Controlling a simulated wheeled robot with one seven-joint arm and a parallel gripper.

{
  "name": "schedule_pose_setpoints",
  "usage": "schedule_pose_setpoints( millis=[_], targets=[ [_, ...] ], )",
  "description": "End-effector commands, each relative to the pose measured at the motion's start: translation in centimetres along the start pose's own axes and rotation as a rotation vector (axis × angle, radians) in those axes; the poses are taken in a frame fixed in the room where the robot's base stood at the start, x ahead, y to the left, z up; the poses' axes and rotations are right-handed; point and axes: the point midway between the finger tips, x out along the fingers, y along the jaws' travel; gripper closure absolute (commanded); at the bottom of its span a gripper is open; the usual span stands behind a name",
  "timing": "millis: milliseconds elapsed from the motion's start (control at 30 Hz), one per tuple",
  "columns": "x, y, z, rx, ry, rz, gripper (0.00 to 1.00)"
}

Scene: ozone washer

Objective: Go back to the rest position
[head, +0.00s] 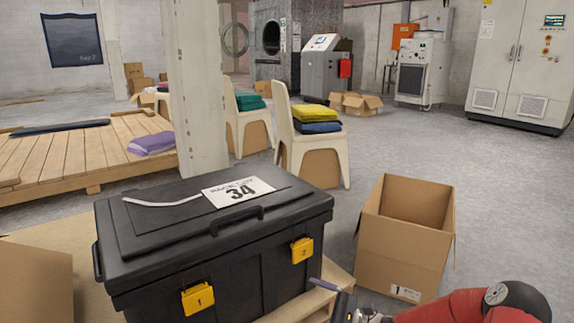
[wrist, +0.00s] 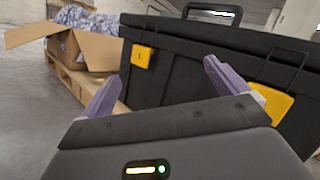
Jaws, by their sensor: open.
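My gripper (wrist: 160,95) shows in the wrist view with its two purple fingers spread apart and nothing between them. It faces the front of a black lidded case (wrist: 185,60) with yellow latches (wrist: 143,56). In the head view my gripper (head: 333,295) is at the bottom, right of the case (head: 235,290), and partly cut off by the frame edge. The case is closed, with latches marked 1 (head: 198,298) and 2 (head: 303,250).
An open, empty-looking cardboard box (head: 400,250) stands right of the case, close to my arm. Another box (head: 35,285) is at the left. Chairs with folded cloths (head: 318,115), a wooden platform (head: 70,160) and a pillar (head: 195,90) stand behind. Grey floor (head: 500,185) is clear at right.

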Motion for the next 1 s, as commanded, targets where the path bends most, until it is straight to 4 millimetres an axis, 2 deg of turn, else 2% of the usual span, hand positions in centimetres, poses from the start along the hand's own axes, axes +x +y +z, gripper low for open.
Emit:
schedule_pose_setpoints(
  millis=[33,133,267,400,700,1000],
  targets=[
    [1.2,0.8,1.7,-0.033,0.036,0.109,0.02],
    [2.5,3.1,4.1,-0.096,0.115,0.319,0.02],
    [3.0,5.6,7.2,-0.188,0.223,0.573,0.02],
    [2.6,7.4,10.8,-0.304,0.343,0.818,0.02],
    [0.1,8.9,19.4,-0.606,0.616,1.241,0.02],
    [-3.0,8.6,29.1,-0.975,0.888,1.497,0.02]
  ],
)
